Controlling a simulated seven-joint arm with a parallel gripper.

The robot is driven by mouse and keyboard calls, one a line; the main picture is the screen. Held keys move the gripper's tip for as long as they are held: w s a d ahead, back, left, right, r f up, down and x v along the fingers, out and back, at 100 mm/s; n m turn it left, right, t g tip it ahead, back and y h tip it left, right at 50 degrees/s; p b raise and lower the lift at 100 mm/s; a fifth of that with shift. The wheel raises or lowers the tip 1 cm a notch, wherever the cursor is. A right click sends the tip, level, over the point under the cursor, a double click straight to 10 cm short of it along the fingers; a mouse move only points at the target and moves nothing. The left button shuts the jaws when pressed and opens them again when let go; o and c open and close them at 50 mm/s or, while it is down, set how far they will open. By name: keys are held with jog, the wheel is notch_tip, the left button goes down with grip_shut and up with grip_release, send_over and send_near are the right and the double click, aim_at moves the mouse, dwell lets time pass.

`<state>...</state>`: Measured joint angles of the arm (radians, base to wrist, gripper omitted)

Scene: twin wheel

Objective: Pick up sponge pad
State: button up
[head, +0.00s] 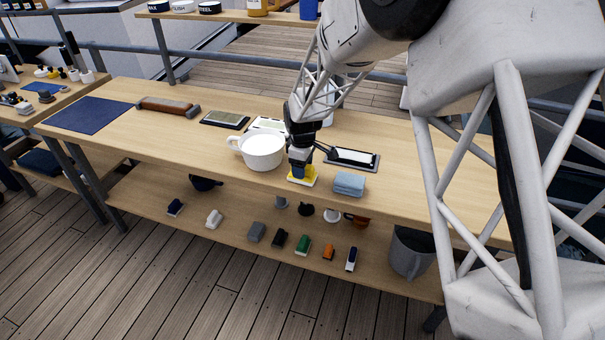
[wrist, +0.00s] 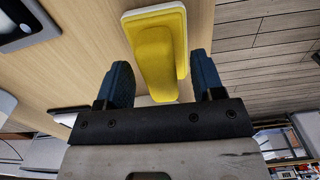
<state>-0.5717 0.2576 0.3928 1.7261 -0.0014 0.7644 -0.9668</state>
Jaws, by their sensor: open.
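The sponge pad is a yellow block with a white base layer. In the head view the sponge pad (head: 303,179) lies near the front edge of the table, partly hidden by my gripper (head: 302,170), which is just above it. In the wrist view my gripper (wrist: 161,88) is open, with its two dark blue fingers on either side of the near part of the yellow sponge pad (wrist: 157,48). Gaps show between the pad and both fingers, and I cannot tell that either one touches it.
A white mug (head: 262,152) stands close to the left of my gripper. A folded blue cloth (head: 349,184) lies close to the right. A framed dark tray (head: 352,159) lies behind. The table's front edge is close. The lower shelf (head: 190,232) holds several small blocks and a grey bucket (head: 411,254).

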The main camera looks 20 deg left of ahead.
jog(key=shift+c, duration=0.4)
jog(key=c, duration=1)
jog(key=shift+r, duration=0.1)
jog(key=shift+r, duration=0.35)
notch_tip(320, 180, up, 3)
jog(key=shift+f, duration=0.1)
jog(key=s+d+r, duration=0.1)
jog(key=s+d, duration=0.7)
jog(key=s, duration=0.5)
jog(key=shift+s+d, duration=0.2)
jog(key=shift+s, duration=0.1)
jog(key=shift+r, duration=0.1)
